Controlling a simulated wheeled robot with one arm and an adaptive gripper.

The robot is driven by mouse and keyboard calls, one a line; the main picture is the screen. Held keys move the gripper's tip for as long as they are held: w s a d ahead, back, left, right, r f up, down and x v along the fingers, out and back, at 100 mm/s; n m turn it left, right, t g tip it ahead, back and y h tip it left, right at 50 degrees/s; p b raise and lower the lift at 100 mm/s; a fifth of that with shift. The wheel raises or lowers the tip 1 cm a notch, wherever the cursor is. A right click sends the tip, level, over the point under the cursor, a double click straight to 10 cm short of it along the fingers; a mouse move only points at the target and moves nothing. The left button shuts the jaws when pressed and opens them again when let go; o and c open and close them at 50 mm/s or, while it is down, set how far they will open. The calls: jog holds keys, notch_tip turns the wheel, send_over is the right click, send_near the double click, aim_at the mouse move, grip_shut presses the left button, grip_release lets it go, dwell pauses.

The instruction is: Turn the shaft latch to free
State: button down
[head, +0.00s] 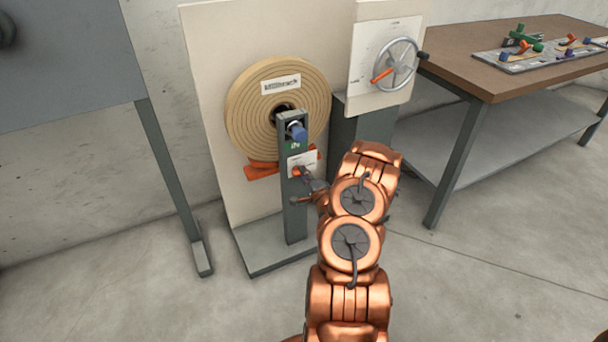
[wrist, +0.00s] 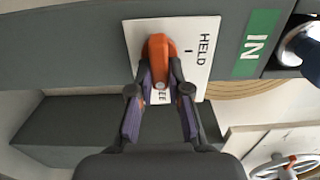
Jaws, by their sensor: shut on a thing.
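The shaft latch is an orange lever (wrist: 159,52) on a white label plate (wrist: 140,32) in the wrist view. The plate reads HELD near its right edge. A second word ending in EE shows beside the lever tip, partly hidden by a finger. The lever points down that picture, towards my gripper (wrist: 159,86), whose two fingers close on its sides. In the head view the latch lever (head: 296,171) sits on the plate of a grey post, with my gripper (head: 305,176) at it from the right.
A large tan spiral roll (head: 246,108) stands behind the post (head: 294,218), with a blue-ended shaft (head: 298,132) above a green IN label. A handwheel (head: 397,65) with an orange handle is to the right. A brown-topped workbench (head: 500,75) holds a board of fittings.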

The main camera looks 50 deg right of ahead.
jog(key=shift+d, duration=0.1)
jog(key=c, duration=1.1)
grip_release()
jog(key=shift+v, duration=6)
